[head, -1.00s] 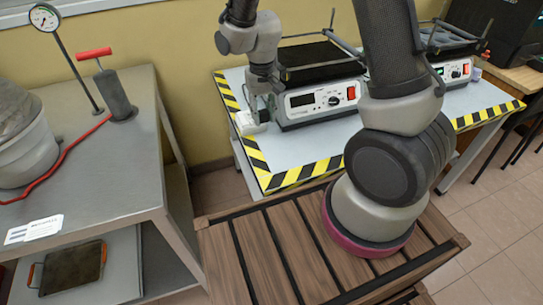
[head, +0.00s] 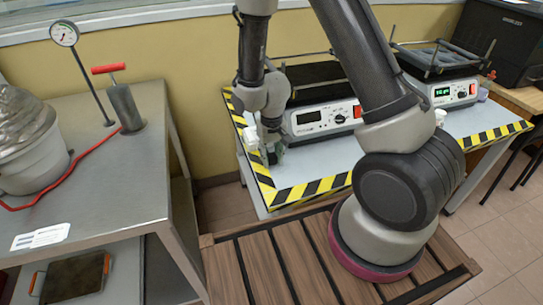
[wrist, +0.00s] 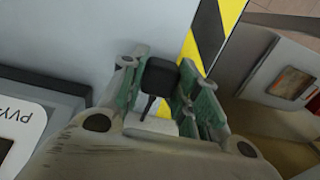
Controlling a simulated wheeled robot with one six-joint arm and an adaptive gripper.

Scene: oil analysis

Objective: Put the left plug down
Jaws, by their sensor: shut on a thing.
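My gripper (head: 272,153) points down over the left end of the white table (head: 310,176), just left of the left heating device (head: 322,117). In the wrist view my gripper (wrist: 158,76) has its green-padded fingers shut on the left plug (wrist: 160,74), a small dark block with a thin dark stem or cable. The plug sits over or against the tabletop near the yellow-black striped edge. I cannot tell whether it touches the table.
A second device (head: 452,92) with a lit green display stands further right. A metal bench (head: 110,175) with a gauge (head: 64,33) and a red-handled pump (head: 122,95) is on the left. The front strip of the white table is clear.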

